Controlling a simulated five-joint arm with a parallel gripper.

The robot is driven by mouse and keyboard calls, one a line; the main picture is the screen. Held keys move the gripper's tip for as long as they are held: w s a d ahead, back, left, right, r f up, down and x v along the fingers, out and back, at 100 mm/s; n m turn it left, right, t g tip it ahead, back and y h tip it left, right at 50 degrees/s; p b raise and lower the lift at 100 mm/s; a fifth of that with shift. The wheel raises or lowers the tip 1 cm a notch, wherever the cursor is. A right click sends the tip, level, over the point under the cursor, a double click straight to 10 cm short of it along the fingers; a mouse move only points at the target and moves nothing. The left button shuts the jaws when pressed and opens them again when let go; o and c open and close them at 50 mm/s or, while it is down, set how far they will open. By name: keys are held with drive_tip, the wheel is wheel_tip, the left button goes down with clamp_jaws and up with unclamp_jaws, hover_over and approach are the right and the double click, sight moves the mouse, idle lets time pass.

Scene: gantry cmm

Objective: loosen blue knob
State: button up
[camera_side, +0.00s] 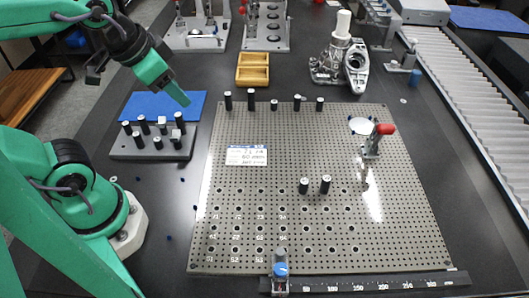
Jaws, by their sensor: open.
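The blue knob (281,269) sits on a small clear and grey fitting at the front edge of the perforated plate (330,225), by the dark ruler (370,286). My gripper (172,86) is at the upper left, above the blue mat, open and empty. Its green finger points down and to the right. It is far from the knob, up and to the left, and touches nothing that I can see. The second finger is hard to make out.
A grey rack (153,146) of black pins stands left of the plate, before a blue mat (140,102). Black posts (304,185) and a red-handled clamp (379,139) rise from the plate. A yellow tray (252,70) and a metal casting (341,62) lie behind.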

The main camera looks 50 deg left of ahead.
drive_tip(key=w+d+f+m+g, duration=0.1)
drive_tip(key=w+d+m+g, duration=0.15)
drive_tip(key=d+m, duration=0.65)
drive_tip(key=m+g, duration=0.3)
drive_tip(key=m, duration=2)
hover_over(281, 268)
wheel_tip(281, 268, down, 10)
drive_tip(key=shift+f, duration=0.1)
drive_tip(key=shift+f, duration=3.85)
clamp_jaws()
